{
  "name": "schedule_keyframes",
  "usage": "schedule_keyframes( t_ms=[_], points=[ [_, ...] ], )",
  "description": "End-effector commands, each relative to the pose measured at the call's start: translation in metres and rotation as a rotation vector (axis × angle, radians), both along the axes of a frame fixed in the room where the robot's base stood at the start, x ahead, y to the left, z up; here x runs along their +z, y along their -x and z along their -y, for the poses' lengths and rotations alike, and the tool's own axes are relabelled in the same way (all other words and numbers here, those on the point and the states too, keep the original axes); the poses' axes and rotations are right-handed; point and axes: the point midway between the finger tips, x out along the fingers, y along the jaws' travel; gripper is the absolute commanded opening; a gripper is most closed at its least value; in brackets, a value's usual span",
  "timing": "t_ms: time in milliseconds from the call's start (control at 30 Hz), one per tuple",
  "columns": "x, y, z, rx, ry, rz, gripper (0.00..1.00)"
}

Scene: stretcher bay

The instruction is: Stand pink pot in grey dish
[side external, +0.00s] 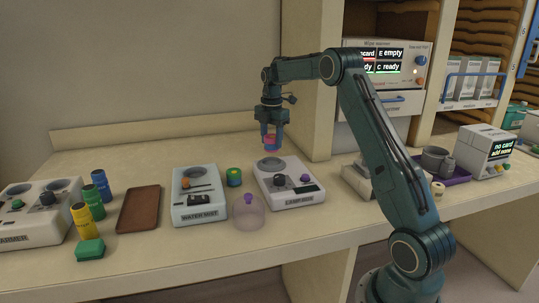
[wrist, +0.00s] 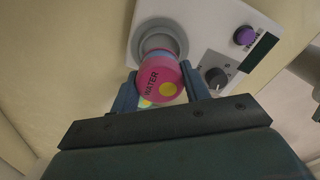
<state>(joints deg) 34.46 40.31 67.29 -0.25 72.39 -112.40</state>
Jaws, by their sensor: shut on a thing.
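The pink pot (side external: 270,143) is held upright or nearly so in my gripper (side external: 271,136), above the white box with the grey dish (side external: 270,163) in its top. In the wrist view, the pink pot (wrist: 157,82) shows the word WATER and a yellow dot, with a blue part at its far edge. My gripper (wrist: 160,88) has one finger on each side of it. The round grey dish (wrist: 162,36) lies just beyond the pot there and is partly covered by it. The pot appears apart from the dish in the side view.
The dish's box has a dark knob (side external: 278,179) and a purple button (side external: 305,178). A brown tray (side external: 139,209) lies farther left.

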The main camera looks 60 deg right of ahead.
Motion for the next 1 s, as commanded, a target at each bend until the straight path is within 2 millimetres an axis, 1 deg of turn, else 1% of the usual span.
schedule_keyframes(
  t_ms=[300,500,700,1000],
  points=[
    [-0.026,0.000,0.000,0.000,-0.002,-0.003,0.23],
    [-0.037,0.000,0.000,0.000,0.000,-0.002,0.23],
    [-0.041,0.000,0.000,0.000,0.001,0.000,0.23],
    [-0.041,0.000,0.000,0.000,0.001,-0.001,0.23]
  ],
)
